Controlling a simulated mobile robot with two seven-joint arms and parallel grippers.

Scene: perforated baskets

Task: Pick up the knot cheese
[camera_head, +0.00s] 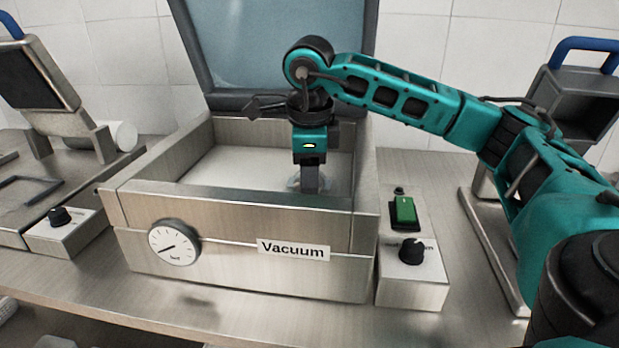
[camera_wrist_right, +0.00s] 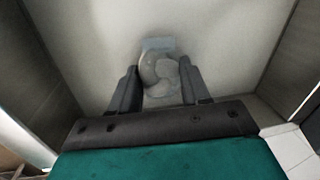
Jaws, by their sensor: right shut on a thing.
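The knot cheese (camera_wrist_right: 160,72) is a pale, whitish twisted lump, apparently in clear wrapping with a grey-blue patch at its far end. In the right wrist view it lies between the two dark fingers of my right gripper (camera_wrist_right: 162,84), which is shut on it. In the head view my right gripper (camera_head: 310,185) points down inside the open vacuum machine (camera_head: 235,205). Only a small clear edge of the cheese shows beside the fingers there. I cannot tell whether it touches the chamber floor. My left gripper is not in view.
The machine's metal walls surround my right gripper, and its lid (camera_head: 275,50) stands open behind. A control box with a green switch (camera_head: 403,211) is at the right. Another machine (camera_head: 45,90) stands at the left. The chamber floor (camera_head: 235,170) looks otherwise empty.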

